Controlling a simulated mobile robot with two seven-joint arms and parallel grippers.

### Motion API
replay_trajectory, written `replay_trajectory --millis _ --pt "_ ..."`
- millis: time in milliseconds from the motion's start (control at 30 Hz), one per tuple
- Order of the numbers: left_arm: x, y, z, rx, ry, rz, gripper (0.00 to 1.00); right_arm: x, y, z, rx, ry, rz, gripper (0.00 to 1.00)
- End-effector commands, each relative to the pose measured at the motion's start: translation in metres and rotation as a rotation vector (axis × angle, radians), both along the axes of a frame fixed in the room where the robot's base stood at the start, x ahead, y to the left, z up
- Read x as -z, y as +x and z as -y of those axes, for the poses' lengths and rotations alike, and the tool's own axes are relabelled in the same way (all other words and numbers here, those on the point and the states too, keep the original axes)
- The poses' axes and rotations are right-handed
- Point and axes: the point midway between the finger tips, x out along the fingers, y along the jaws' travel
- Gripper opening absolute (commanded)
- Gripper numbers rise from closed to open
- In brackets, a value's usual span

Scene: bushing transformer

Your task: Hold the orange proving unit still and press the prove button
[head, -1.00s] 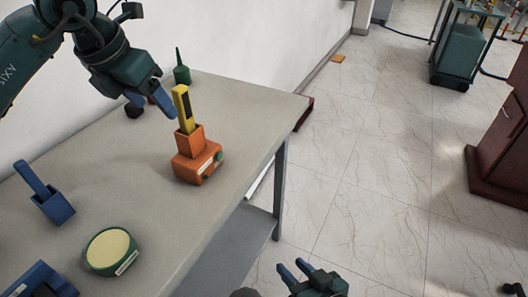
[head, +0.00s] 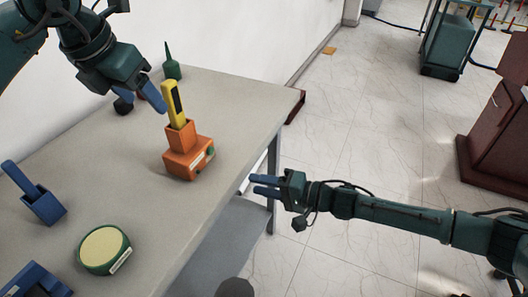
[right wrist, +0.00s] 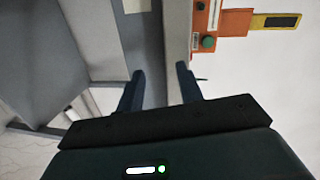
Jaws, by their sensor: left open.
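The orange proving unit (head: 186,163) stands on the table, with a yellow tester (head: 174,104) upright in its top socket. A green button (head: 211,151) is on its right-facing side; it also shows in the right wrist view (right wrist: 208,42), beside a white label on the orange body (right wrist: 235,22). My left gripper (head: 139,98) is open, above and to the left of the unit, with one blue finger close beside the tester; contact cannot be told. My right gripper (head: 258,184) is open and empty beyond the table's right edge, fingers pointing left toward the table; its fingers also show in the right wrist view (right wrist: 160,80).
The grey table (head: 120,190) carries a blue holder (head: 45,207), a round green dish with a cream top (head: 103,250), and a green cone-tipped item (head: 172,68). A wall runs behind it.

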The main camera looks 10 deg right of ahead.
Motion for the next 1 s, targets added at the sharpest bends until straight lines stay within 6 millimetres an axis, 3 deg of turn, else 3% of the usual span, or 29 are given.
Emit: replay_trajectory --millis 33,200,400,667,1000 --pt "0.000 0.000 0.000 0.000 0.000 0.000 0.64 -0.013 0.010 0.001 -0.035 0.012 0.011 0.36" --pt "0.000 0.000 0.000 0.000 0.000 0.000 0.64 -0.048 0.024 0.002 -0.166 0.055 0.027 0.36" --pt "0.000 0.000 0.000 0.000 0.000 0.000 0.64 -0.072 0.030 0.005 -0.259 0.072 0.043 0.36" --pt "0.017 0.005 0.004 0.000 0.000 -0.004 0.64 -0.077 0.030 0.006 -0.279 0.077 0.046 0.36" --pt "0.077 0.026 0.017 0.000 0.000 -0.005 0.64 -0.077 0.030 0.006 -0.278 0.077 0.047 0.36"
